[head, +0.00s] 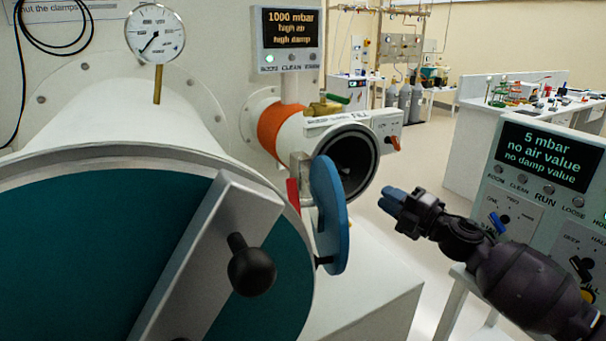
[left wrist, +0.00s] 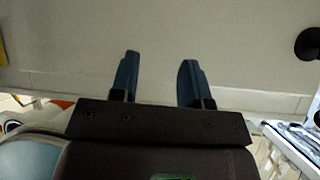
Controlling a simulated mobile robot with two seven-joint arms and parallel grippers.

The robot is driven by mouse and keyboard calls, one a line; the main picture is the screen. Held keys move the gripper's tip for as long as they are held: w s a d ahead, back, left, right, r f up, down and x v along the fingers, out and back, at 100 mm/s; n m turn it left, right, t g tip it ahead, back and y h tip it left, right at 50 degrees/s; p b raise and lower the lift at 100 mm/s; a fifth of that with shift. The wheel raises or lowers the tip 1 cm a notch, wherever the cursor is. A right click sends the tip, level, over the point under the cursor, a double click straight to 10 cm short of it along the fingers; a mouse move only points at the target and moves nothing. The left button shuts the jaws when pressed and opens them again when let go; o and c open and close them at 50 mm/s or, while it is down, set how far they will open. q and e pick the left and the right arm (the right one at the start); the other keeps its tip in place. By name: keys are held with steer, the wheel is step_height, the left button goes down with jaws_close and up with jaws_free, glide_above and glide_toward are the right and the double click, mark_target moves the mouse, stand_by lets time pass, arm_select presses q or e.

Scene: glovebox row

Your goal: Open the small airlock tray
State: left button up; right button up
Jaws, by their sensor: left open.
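The small airlock (head: 290,128) is a white tube with an orange band. Its blue round door (head: 327,215) is swung open to the front, seen nearly edge-on. The mouth (head: 354,160) is dark inside and partly behind the door; I cannot make out a tray in it. My right gripper (head: 393,201), with blue fingertips, is to the right of the door and mouth, apart from both; its gap is not clear. My left gripper (left wrist: 158,75) is open and empty in the left wrist view, over a plain pale surface. It does not show in the head view.
A large teal airlock door (head: 90,240) with a metal bar and black knob (head: 252,271) fills the lower left. A display (head: 290,30) reads 1000 mbar. A control panel (head: 545,165) reading 5 mbar stands at the right. Clear floor lies behind my right gripper.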

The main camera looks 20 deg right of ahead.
steer(key=shift+n+g+y, duration=0.4)
steer(key=shift+n+y, duration=0.1)
steer(key=shift+n, duration=0.2)
steer(key=x, duration=0.7)
steer(key=a+x, duration=0.1)
steer(key=x, duration=0.3)
steer(key=shift+s+a+f, duration=0.1)
steer(key=shift+s+a, duration=0.05)
steer(key=shift+s, duration=0.05)
jaws_close()
